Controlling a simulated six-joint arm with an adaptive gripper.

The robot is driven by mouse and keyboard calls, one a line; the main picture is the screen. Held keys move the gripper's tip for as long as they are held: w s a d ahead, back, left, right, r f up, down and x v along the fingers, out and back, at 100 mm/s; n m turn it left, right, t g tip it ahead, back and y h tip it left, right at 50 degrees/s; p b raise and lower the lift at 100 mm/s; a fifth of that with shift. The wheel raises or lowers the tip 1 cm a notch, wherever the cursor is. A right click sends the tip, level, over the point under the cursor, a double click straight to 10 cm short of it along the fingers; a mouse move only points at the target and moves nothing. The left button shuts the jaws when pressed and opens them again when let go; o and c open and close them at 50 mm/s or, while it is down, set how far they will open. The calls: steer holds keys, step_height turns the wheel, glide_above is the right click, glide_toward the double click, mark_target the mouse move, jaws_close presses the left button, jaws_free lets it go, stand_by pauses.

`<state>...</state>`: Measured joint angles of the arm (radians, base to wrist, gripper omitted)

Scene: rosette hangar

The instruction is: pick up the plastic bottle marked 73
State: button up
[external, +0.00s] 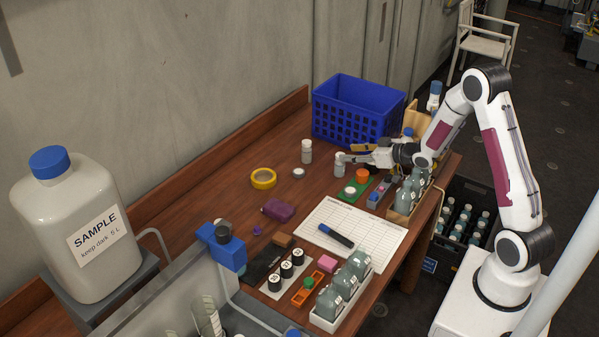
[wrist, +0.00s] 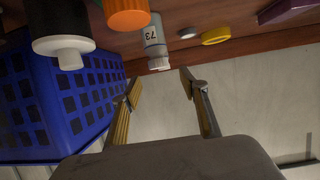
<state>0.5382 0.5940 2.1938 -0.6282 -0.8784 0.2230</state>
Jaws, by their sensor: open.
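The plastic bottle marked 73 (wrist: 153,38) shows in the wrist view, which is upside down. It is a small pale bottle with a white cap, standing upright on the table. The number cannot be read in the external view.
Another small white-capped bottle (external: 307,152) stands farther left. A blue crate (external: 350,113) stands behind. An orange-capped item (external: 362,175) and a white-capped one (external: 350,191) are close in front. Yellow tape (external: 263,178) lies left. Bare tabletop lies between the tape and the wall.

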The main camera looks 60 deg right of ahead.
mark_target(340, 165)
steer(key=shift+f, duration=0.25)
steer(key=shift+w+f, duration=0.1)
steer(key=shift+f, duration=0.55)
steer(key=shift+x, duration=2.35)
steer(key=c, duration=1.2)
